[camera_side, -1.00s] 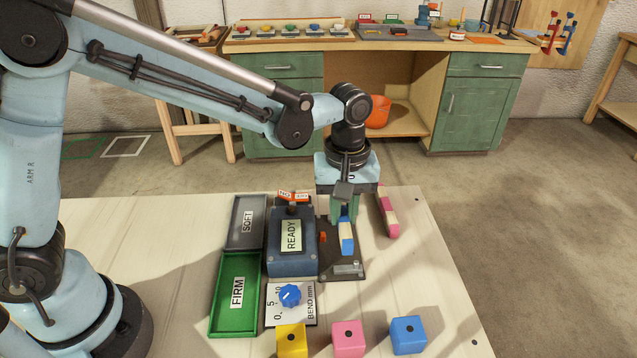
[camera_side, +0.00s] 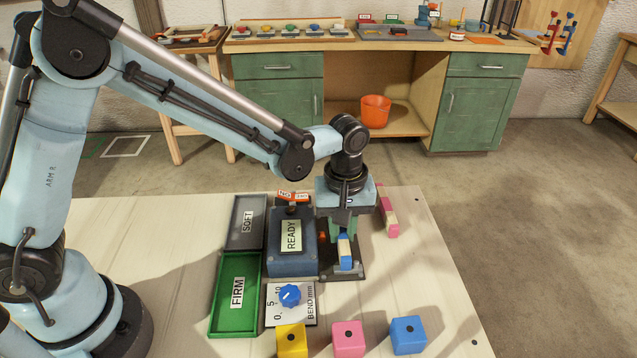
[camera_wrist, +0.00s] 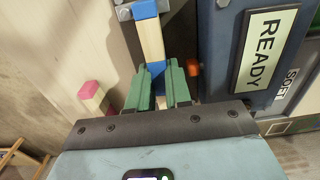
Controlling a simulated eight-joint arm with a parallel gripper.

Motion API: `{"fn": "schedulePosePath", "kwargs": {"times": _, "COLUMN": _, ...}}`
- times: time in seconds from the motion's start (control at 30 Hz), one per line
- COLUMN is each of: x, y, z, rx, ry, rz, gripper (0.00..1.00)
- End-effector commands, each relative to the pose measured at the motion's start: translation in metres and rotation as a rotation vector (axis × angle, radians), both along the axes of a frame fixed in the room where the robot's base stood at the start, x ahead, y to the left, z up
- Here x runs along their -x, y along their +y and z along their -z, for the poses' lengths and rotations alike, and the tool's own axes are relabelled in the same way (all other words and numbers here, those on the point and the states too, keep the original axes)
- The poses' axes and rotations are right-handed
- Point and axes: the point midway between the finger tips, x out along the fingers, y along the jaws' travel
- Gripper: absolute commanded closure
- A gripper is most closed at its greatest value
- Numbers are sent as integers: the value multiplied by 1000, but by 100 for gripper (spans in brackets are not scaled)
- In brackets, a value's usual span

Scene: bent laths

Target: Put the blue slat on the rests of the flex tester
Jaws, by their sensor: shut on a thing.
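The blue slat is a pale lath with blue bands (camera_side: 344,250). It also shows in the wrist view (camera_wrist: 152,42). My gripper (camera_side: 342,230), with green fingers, points down and is shut on the slat. In the wrist view the fingers (camera_wrist: 163,86) close on it from both sides at a blue band. The flex tester is a dark blue box (camera_side: 290,262) labelled READY, with a dark bed (camera_side: 328,273) beside it. The slat lies lengthwise over this bed. Its near blue end is at the grey near rest (camera_wrist: 125,12); I cannot tell whether they touch. My gripper hides the far rest.
A pink-ended slat (camera_side: 388,215) lies right of the tester. A grey SOFT tray (camera_side: 238,242) and a green FIRM tray (camera_side: 218,308) lie left. A blue knob (camera_side: 289,295) and yellow, pink and blue cubes (camera_side: 408,335) are in front.

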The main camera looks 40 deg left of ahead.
Motion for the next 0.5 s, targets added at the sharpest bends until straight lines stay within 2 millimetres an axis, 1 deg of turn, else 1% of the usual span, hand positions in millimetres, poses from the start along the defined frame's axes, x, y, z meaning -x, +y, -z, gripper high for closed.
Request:
{"fn": "schedulePosePath", "kwargs": {"times": 0.1, "x": 0, "y": 0, "z": 6, "rx": 1, "ry": -1, "rz": 0, "gripper": 100}}
{"fn": "schedulePosePath", "kwargs": {"times": 0.2, "x": 0, "y": 0, "z": 6, "rx": 1, "ry": -2, "rz": 0, "gripper": 100}}
{"fn": "schedulePosePath", "kwargs": {"times": 0.23, "x": 0, "y": 0, "z": 7, "rx": 1, "ry": -2, "rz": 0, "gripper": 78}}
{"fn": "schedulePosePath", "kwargs": {"times": 0.27, "x": 0, "y": 0, "z": 7, "rx": 1, "ry": -2, "rz": 0, "gripper": 74}}
{"fn": "schedulePosePath", "kwargs": {"times": 0.3, "x": 0, "y": 0, "z": 7, "rx": 1, "ry": -2, "rz": 0, "gripper": 71}}
{"fn": "schedulePosePath", "kwargs": {"times": 0.5, "x": -1, "y": 0, "z": 3, "rx": 1, "ry": -4, "rz": 0, "gripper": 71}}
